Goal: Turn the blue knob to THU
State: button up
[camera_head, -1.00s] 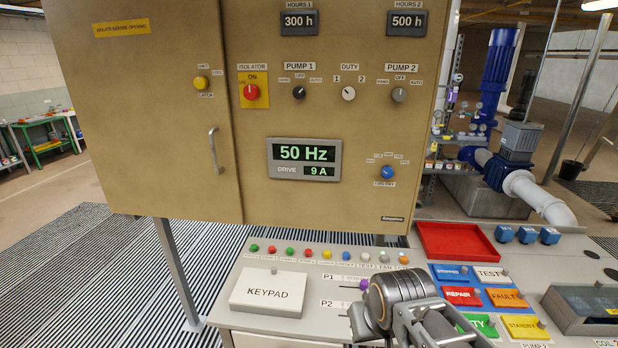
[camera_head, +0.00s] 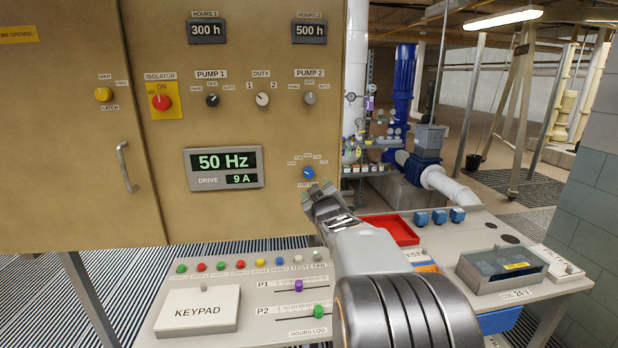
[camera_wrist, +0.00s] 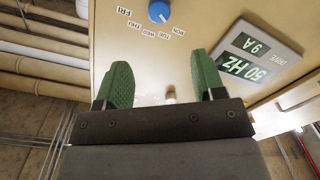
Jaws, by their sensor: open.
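The blue knob (camera_head: 308,172) is at the lower right of the tan cabinet front. It also shows at the top of the wrist view (camera_wrist: 158,12), with the day labels MON, TUE, WED, THU and FRI around it, upside down there. A small pale mark on the knob seems to face the MON–TUE side, but it is too small to be sure. My gripper (camera_head: 320,189) is just below the knob in the head view. In the wrist view its green fingers (camera_wrist: 162,78) are wide apart and empty, and the knob lies beyond their tips, untouched.
The drive display (camera_head: 224,168) is left of the knob. Below is a sloping desk with a keypad cover (camera_head: 198,309), coloured buttons and sliders. A red tray (camera_head: 400,232) and a clear-lidded box (camera_head: 500,262) are to the right. The cabinet face around the knob is flat.

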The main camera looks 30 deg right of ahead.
aim_at(309, 174)
jog(key=p+x, duration=0.4)
jog(key=x, duration=0.9)
jog(key=shift+w+d+r, duration=0.1)
jog(key=shift+r, duration=0.05)
jog(key=c, duration=0.9)
